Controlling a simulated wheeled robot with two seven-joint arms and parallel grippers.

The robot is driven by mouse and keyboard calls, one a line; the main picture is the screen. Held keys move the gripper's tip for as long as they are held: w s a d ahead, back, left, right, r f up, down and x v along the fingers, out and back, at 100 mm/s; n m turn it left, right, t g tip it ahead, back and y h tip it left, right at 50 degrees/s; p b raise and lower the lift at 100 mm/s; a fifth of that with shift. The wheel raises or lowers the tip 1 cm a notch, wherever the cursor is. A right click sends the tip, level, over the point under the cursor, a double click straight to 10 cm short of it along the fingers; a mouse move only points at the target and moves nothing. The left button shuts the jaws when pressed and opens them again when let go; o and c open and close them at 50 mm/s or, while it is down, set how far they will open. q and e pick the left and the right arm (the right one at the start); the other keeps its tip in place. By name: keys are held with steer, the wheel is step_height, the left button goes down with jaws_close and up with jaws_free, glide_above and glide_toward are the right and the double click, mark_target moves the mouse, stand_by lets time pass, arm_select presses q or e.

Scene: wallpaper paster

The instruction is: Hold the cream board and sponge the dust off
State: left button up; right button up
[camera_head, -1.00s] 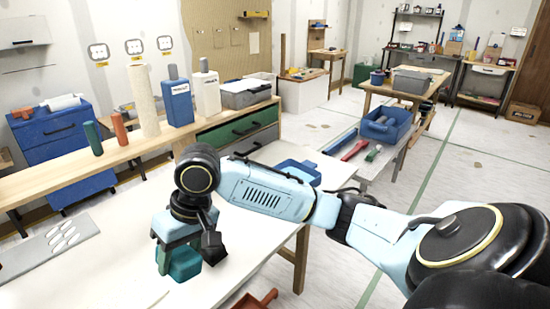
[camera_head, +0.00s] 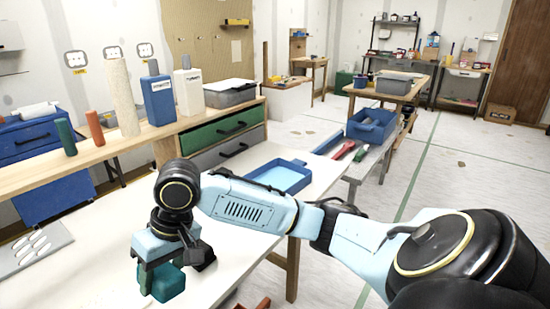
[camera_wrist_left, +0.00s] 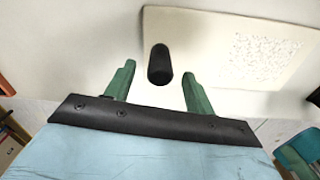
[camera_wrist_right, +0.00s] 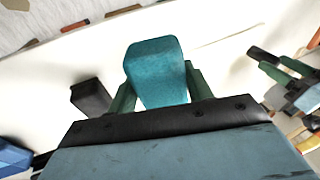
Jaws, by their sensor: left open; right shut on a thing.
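The cream board (camera_wrist_left: 210,50) lies across the upper right of the left wrist view, with a speckled whitish dust patch (camera_wrist_left: 265,58) on its right half. My left gripper (camera_wrist_left: 157,78) is open. A short black cylinder (camera_wrist_left: 159,62) shows between its green fingers; I cannot tell whether they touch it. The left gripper also shows at the right of the right wrist view (camera_wrist_right: 278,72). My right gripper (camera_head: 155,266) is shut on the teal sponge (camera_head: 168,284), over the white table. The sponge fills the middle of the right wrist view (camera_wrist_right: 153,62), apart from the left gripper.
A blue tray (camera_head: 300,164) stands on the white table (camera_head: 100,285) behind my right arm. A grey plate (camera_head: 58,232) with several white pieces lies at the left. A wooden shelf (camera_head: 100,146) with bottles and rolls runs along the back. The table's front middle is clear.

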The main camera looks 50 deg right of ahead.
arm_select(q)
step_height(320, 180, down, 5)
steer(key=b, duration=0.3)
arm_select(e)
step_height(320, 180, down, 4)
steer(key=shift+r, duration=0.2)
arm_select(q)
jaws_close()
jaws_free()
steer(key=shift+r, duration=0.1)
arm_select(e)
steer(key=shift+r, duration=0.1)
arm_select(q)
steer(key=shift+r+p, duration=0.8)
steer(key=shift+r, duration=0.05)
arm_select(e)
steer(key=shift+r, duration=0.7)
